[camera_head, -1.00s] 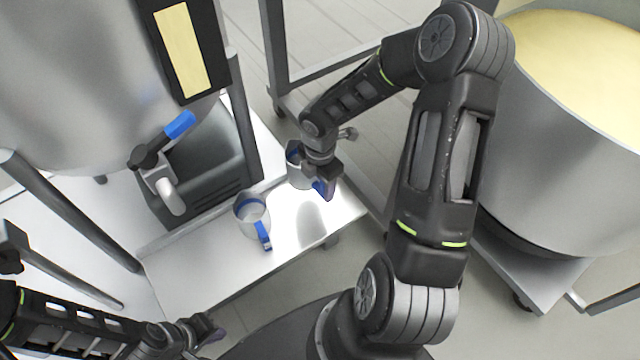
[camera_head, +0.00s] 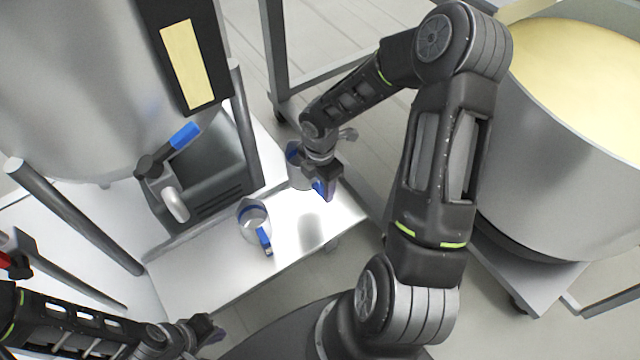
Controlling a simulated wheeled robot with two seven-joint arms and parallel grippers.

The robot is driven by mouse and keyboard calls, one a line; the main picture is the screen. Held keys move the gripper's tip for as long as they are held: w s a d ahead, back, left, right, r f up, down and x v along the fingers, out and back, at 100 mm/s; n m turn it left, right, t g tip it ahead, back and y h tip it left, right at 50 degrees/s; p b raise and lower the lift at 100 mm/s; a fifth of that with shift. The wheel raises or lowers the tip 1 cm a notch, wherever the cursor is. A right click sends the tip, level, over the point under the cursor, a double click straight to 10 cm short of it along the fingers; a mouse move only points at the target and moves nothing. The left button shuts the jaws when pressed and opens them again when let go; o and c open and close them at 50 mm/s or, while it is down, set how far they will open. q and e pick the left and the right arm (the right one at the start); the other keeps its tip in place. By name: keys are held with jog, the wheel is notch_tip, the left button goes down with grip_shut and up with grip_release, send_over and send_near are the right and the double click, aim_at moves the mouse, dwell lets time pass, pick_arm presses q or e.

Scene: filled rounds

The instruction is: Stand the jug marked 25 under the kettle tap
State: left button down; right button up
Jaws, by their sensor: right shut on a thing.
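A jug with a blue rim band and blue handle (camera_head: 254,222) stands on the white shelf (camera_head: 215,265), in front of the kettle and right of its tap. A second jug with blue on it (camera_head: 294,154) is at my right gripper (camera_head: 322,190), which is shut on its blue handle; the gripper and wrist hide much of it. I cannot read a number on either jug. The kettle tap (camera_head: 174,203) has a grey spout and a blue lever (camera_head: 184,136). No jug stands under the spout. My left gripper (camera_head: 212,336) is at the bottom left, apart from everything; its jaws are unclear.
The large steel kettle (camera_head: 80,90) fills the upper left, with legs and a dark box (camera_head: 215,165) below it. A big pot of yellow contents (camera_head: 570,150) stands on a cart at the right. The shelf front left of the standing jug is clear.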

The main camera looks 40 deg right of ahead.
jog(key=w+a+r+m, duration=0.3)
jog(key=a+r+m, duration=0.3)
jog(key=r, duration=0.4)
jog(key=w+a+r+m, duration=0.3)
jog(key=a+r+m, duration=0.3)
jog(key=r, duration=0.5)
jog(key=shift+w+a+r+m, duration=0.2)
jog(key=shift+r+m, duration=0.1)
jog(key=shift+m, duration=0.2)
jog(key=shift+s, duration=0.1)
